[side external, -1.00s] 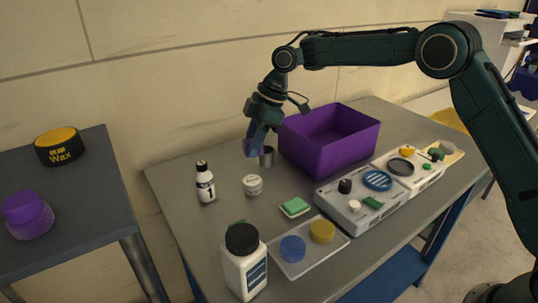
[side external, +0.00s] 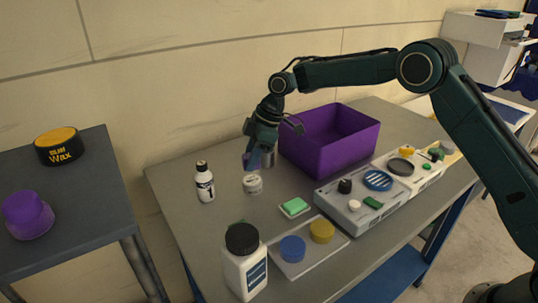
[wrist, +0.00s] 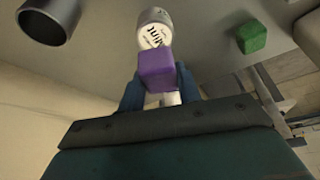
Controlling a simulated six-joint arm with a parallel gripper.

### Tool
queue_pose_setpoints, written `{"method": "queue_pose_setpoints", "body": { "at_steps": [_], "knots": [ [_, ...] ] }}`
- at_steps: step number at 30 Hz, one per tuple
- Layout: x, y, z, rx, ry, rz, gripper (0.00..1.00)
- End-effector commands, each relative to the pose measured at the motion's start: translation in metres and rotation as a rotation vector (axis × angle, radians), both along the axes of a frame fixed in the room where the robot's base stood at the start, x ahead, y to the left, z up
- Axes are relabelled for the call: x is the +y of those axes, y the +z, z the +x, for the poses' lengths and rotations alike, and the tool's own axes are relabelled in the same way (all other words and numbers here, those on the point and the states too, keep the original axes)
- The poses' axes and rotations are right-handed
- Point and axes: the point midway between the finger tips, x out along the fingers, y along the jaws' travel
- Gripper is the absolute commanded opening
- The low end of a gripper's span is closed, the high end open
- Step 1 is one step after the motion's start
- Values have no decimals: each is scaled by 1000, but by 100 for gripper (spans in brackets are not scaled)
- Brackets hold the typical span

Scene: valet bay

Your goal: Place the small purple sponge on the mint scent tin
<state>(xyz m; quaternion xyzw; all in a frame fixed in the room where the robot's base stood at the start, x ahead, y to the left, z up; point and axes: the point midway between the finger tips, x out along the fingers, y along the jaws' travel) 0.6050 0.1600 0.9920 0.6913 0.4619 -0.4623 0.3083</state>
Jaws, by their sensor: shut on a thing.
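The small purple sponge (wrist: 157,68) is a cube held between the blue fingers of my gripper (wrist: 159,82), which is shut on it. In the side view my gripper (side external: 252,160) points down just above the mint scent tin (side external: 252,184), and its fingers mostly hide the sponge. The tin is small, round and white. The wrist view shows the tin (wrist: 153,36) with "MINT" on its lid, just beyond the sponge, which covers part of it. I cannot tell whether sponge and lid touch.
A grey metal cup (side external: 268,157) stands close behind my gripper, with a purple bin (side external: 330,142) to its right. A white bottle (side external: 204,183) stands left of the tin.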

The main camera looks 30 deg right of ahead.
Motion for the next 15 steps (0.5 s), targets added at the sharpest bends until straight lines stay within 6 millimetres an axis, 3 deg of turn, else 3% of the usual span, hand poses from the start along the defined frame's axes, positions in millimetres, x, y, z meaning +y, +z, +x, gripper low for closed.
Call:
{"method": "queue_pose_setpoints", "body": {
  "at_steps": [5, 15],
  "knots": [
    [0, -5, 0, 1, 0, 0, 12],
    [0, -38, -1, 1, 0, -1, 12]
  ]
}}
